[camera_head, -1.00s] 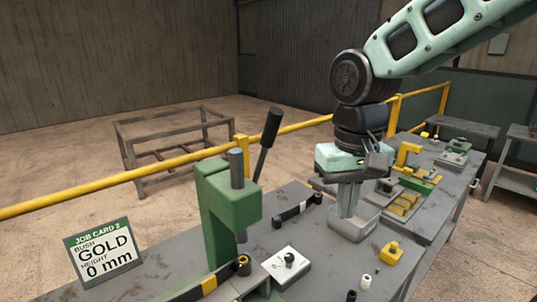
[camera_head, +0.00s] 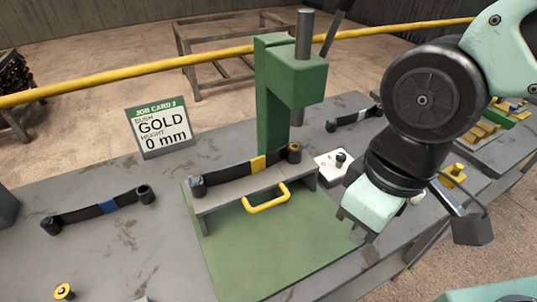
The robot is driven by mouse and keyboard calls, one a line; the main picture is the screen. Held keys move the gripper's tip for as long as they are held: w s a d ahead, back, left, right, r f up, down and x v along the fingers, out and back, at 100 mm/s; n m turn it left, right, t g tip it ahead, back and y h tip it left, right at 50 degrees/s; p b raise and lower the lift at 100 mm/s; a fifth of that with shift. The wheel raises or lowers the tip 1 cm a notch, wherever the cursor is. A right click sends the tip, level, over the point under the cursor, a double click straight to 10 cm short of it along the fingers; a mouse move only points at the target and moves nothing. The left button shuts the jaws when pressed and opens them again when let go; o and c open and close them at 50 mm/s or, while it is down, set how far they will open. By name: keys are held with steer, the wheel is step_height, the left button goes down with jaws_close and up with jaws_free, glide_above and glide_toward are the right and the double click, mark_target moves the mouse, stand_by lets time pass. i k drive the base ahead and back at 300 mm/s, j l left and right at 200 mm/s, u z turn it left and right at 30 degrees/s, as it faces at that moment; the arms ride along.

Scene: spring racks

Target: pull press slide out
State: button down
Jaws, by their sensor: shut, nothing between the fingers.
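The green press (camera_head: 272,105) stands on the bench with its grey ram (camera_head: 304,35) raised above. The grey press slide (camera_head: 228,199) sits at its foot, at the back of a flat green base plate (camera_head: 250,245). A yellow handle (camera_head: 268,204) is on the slide's front. A black leaf spring with a gold band (camera_head: 235,173) lies along the slide. My gripper (camera_head: 357,236) is right of the handle, apart from it, above the right edge of the base plate. Its fingers are shut and empty, and partly hidden by its pale green body.
A job card (camera_head: 163,128) reads gold, 0 mm. A blue-banded spring (camera_head: 105,208) lies left and another spring (camera_head: 355,118) behind. A white block with a black knob (camera_head: 333,165) and a yellow block (camera_head: 453,175) are near my arm. The green plate before the handle is clear.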

mark_target(277, 177)
steer(key=k+j+z, duration=0.15)
steer(key=z, duration=0.3)
steer(key=k+j+z, duration=0.2)
steer(key=j+z, duration=0.25)
steer(key=l, duration=0.1)
